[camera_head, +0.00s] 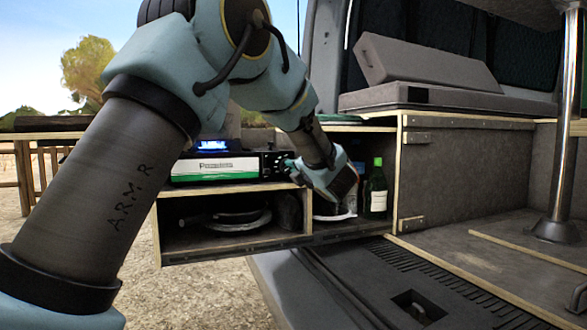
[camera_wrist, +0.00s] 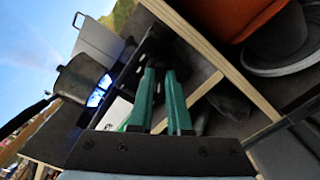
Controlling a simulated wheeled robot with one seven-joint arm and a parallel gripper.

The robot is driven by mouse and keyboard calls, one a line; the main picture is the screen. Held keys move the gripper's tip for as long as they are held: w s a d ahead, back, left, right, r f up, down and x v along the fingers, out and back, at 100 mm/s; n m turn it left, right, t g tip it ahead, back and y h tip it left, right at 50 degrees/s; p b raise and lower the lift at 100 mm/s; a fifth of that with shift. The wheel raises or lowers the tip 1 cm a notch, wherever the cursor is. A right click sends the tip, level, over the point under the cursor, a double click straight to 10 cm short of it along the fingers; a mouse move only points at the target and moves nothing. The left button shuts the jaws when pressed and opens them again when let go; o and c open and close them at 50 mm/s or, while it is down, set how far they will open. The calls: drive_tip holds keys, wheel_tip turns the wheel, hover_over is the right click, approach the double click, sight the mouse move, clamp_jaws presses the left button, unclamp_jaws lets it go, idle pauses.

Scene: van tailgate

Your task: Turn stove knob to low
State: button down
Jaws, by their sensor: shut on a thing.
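The camp stove (camera_head: 215,167) sits on top of the wooden kitchen box, with a white and green front label and a blue flame burning on it. Its black control panel (camera_head: 272,161) is at the right end. My gripper (camera_head: 289,164) reaches that panel from the right. In the wrist view, the two green fingers of my gripper (camera_wrist: 160,72) point at the dark panel and are closed on the stove knob, with a narrow gap between them. The knob itself is hidden at the fingertips, and its setting cannot be read. The flame (camera_wrist: 97,93) shows left of the fingers.
A dark pot (camera_wrist: 80,78) with a long handle is over the flame. Below the stove, the wooden box (camera_head: 232,244) holds pans. A green bottle (camera_head: 377,188) stands in the right compartment, close to my wrist. A bench with grey cushions (camera_head: 425,97) is at right.

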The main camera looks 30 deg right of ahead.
drive_tip(key=shift+m+p, duration=0.35)
drive_tip(key=shift+m, duration=0.05)
drive_tip(key=shift+f+m+p, duration=0.15)
drive_tip(key=shift+m+p, duration=2.9)
drive_tip(key=shift+m, duration=0.95)
drive_tip(key=shift+f+m+p, duration=0.1)
drive_tip(key=shift+m+p, duration=2.9)
drive_tip(key=shift+m, duration=1)
drive_tip(key=shift+f, duration=0.1)
drive_tip(key=c, duration=0.9)
unclamp_jaws()
drive_tip(key=shift+o, duration=0.2)
drive_tip(key=shift+s, duration=0.1)
